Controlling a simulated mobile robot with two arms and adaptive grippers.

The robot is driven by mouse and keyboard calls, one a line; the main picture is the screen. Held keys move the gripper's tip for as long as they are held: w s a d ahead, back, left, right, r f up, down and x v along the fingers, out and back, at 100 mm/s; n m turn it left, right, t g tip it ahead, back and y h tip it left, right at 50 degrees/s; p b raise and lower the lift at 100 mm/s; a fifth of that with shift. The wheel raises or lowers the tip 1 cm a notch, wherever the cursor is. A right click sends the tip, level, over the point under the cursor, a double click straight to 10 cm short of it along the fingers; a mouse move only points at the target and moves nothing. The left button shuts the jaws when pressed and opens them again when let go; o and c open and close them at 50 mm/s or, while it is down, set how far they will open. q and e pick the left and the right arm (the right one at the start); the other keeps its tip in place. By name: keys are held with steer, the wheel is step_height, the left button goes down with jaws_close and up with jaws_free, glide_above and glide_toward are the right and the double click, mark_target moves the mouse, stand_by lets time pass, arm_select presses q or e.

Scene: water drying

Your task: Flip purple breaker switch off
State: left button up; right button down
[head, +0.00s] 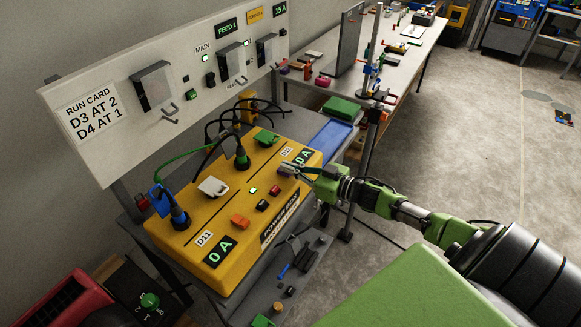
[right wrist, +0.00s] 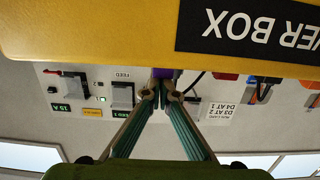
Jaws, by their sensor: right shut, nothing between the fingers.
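The yellow power box (head: 190,258) lies on the bench with a row of small coloured switches along its top; its edge also fills the top of the right wrist view (right wrist: 90,30). A purple switch (right wrist: 165,75) shows at the fingertips of my right gripper (right wrist: 162,92) in the right wrist view. In the head view my right gripper (head: 288,170) reaches in from the right to the box's right end, by the row of switches, and largely hides the purple switch. It is shut with nothing held; contact with the switch cannot be told. My left gripper is not in view.
An orange switch (head: 240,221) and a red switch (head: 275,190) sit in the same row. Plugs with cables, including a blue plug (head: 160,200), stand on the box. A white panel (head: 120,135) with levers rises behind. A blue tray (head: 330,140) lies beyond the gripper.

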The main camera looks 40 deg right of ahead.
steer(key=shift+r, duration=0.1)
steer(key=shift+r+p, duration=0.35)
steer(key=shift+p, duration=0.1)
steer(key=r+p, duration=0.3)
steer(key=shift+w+r, duration=0.25)
steer(key=shift+r, duration=0.1)
steer(key=shift+s+d+f, duration=0.1)
steer(key=shift+s+f, duration=0.2)
steer(key=shift+s, duration=0.2)
steer(key=s+d+r+b, duration=0.1)
steer(key=s+d+r, duration=0.2)
steer(key=s, duration=0.4)
steer(key=shift+s+r, duration=0.3)
steer(key=shift+s, duration=0.05)
steer(key=shift+d, duration=0.1)
